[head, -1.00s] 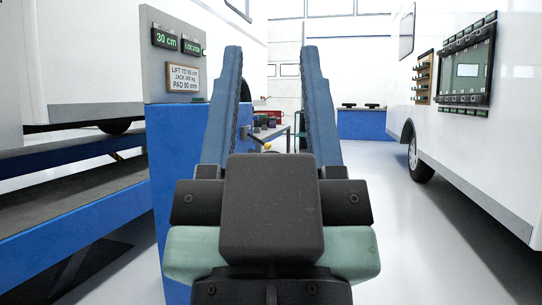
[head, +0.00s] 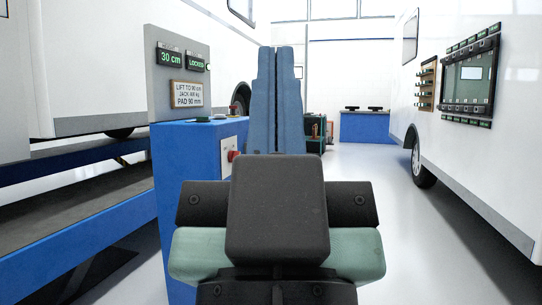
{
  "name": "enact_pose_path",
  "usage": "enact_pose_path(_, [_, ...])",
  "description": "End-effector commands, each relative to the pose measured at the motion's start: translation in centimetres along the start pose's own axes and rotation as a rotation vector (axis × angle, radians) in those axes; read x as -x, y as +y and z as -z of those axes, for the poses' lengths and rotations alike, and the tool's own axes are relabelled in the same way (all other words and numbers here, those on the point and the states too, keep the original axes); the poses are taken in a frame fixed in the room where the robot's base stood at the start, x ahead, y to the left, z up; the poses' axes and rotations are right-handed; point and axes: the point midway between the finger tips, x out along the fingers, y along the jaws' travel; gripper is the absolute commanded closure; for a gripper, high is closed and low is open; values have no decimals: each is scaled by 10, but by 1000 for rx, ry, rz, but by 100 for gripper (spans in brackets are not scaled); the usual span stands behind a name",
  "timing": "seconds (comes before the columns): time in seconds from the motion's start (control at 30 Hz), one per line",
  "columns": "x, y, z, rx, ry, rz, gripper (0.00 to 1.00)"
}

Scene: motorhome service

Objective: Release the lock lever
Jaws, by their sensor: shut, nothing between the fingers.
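The blue lift console (head: 178,205) stands left of my gripper, with a grey sign panel above it. Its displays read "30 cm" (head: 170,58) and "LOCKED" (head: 195,62). A placard (head: 187,94) reads "LIFT TO 90 cm, JACK 400 kg, PAD 90 mm". A red knob (head: 234,156) on a light plate shows on the console's right side, partly covered by my gripper. No lock lever can be made out; my gripper may hide it. My gripper (head: 284,50) points forward, right of the console, its blue fingers together and empty.
A blue lift platform (head: 100,195) runs along the left under a white vehicle. A white motorhome (head: 505,140) with a control panel (head: 469,75) stands on the right. A blue bench (head: 368,126) stands at the back. The floor between bench and motorhome is clear.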

Motion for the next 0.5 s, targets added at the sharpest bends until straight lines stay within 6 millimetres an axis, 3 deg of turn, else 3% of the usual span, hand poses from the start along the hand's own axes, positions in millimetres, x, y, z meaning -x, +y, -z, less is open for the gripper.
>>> enact_pose_path(0.03, [-24,0,23,0,1,0,100])
enact_pose_path(0.5, [-139,0,132,-1,1,1,100])
